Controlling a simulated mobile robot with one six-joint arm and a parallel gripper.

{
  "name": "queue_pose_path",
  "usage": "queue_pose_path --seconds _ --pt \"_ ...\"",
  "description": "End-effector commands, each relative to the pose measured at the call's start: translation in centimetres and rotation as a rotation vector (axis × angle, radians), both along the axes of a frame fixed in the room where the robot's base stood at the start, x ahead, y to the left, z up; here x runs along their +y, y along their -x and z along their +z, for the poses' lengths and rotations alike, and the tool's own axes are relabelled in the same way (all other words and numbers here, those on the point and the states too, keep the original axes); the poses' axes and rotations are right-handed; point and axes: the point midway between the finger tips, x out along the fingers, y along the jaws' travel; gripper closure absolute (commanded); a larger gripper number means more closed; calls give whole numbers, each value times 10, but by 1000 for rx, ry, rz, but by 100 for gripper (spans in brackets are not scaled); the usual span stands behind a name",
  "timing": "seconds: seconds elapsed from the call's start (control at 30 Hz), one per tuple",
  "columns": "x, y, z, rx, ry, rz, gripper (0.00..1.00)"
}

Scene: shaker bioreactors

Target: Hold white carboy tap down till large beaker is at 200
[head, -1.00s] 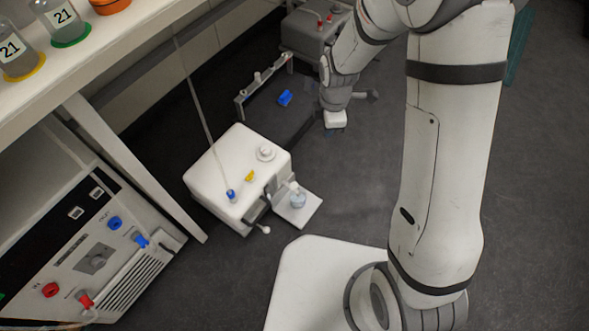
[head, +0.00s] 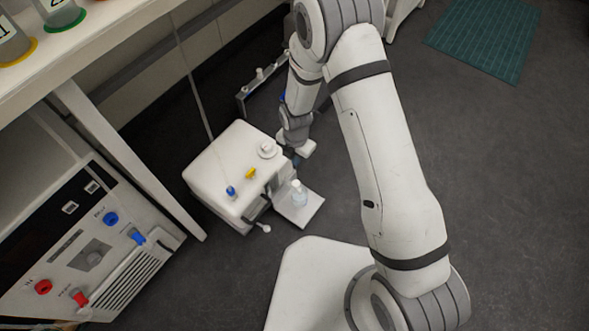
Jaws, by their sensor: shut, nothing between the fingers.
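The white carboy (head: 222,168) stands on the floor left of centre, with a white cap and blue and yellow fittings on top. A lever with a round white end (head: 264,228) sticks out low at its front; I cannot tell whether this is the tap. The clear beaker (head: 299,196) stands on a pale square plate (head: 306,213) just right of the carboy. Its graduations and level are too small to read. My gripper (head: 294,159) is shut and empty, close to the carboy's far right corner, behind the beaker. Its fingertips are small and dark, and contact cannot be told.
A bench (head: 75,78) with labelled bottles is at upper left. A control unit (head: 85,250) with red and blue connectors sits below it. A thin line runs down to the carboy. The floor at right is open, with a green mat (head: 485,38) at the back.

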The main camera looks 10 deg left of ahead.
Motion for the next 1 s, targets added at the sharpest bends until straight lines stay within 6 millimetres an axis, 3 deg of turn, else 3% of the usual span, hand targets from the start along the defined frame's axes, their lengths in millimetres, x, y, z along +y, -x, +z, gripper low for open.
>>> queue_pose_path --seconds 0.4,0.6,1.0 --pt "-1 1 -87 2 1 0 100" --pt "-1 2 -120 1 1 0 100" --pt "0 2 -133 1 -1 1 100"
